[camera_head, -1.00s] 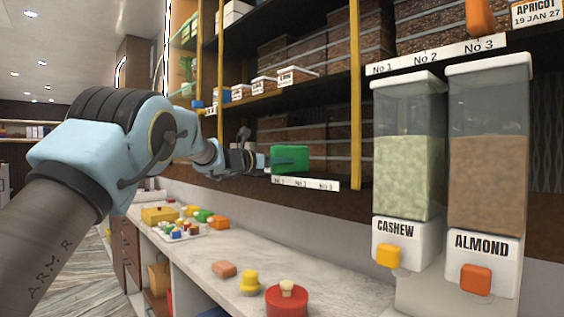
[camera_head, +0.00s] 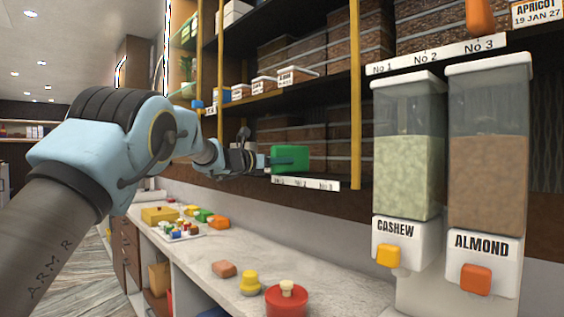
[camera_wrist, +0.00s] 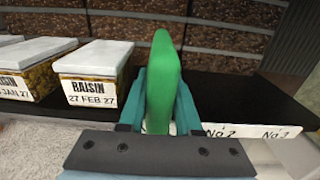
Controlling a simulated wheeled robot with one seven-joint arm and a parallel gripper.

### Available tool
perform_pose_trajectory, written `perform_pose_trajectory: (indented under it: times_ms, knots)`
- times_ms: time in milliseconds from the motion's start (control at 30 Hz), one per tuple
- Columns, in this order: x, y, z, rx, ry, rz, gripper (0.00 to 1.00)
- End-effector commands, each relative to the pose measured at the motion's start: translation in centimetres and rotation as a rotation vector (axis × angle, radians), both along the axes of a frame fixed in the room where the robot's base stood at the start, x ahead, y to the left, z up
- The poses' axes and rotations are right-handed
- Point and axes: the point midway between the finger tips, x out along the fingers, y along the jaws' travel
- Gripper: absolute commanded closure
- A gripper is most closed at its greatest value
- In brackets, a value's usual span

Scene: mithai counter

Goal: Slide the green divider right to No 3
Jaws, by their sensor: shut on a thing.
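The green divider (camera_head: 291,158) stands at the front of a dark shelf, above a white label strip (camera_head: 305,184). It also shows upright in the middle of the wrist view (camera_wrist: 163,75). My gripper (camera_head: 268,160) is shut on it, with one teal finger on each side (camera_wrist: 160,98). In the wrist view the strip reads No 2 and No 3 to the right of the divider (camera_wrist: 240,131). The divider and gripper cover the strip's left part there, so the divider stands left of the No 2 mark.
In the wrist view, white-lidded raisin boxes (camera_wrist: 95,75) sit left of the divider; the shelf (camera_wrist: 235,97) to its right is bare. A yellow post (camera_head: 355,100) rises beyond the strip's right end. Cashew (camera_head: 408,170) and almond (camera_head: 487,165) dispensers stand further right.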

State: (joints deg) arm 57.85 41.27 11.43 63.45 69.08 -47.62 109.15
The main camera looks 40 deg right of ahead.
Motion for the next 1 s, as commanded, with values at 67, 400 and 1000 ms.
perform_pose_trajectory:
  times_ms: [67,400,1000]
  knots:
    - [0.1,0.0,0.0,0.0,0.0,0.001,1.0]
    - [-0.2,0.0,-0.1,0.0,-0.001,0.0,1.0]
    - [-10.5,0.7,-0.7,-0.003,-0.002,-0.002,1.0]
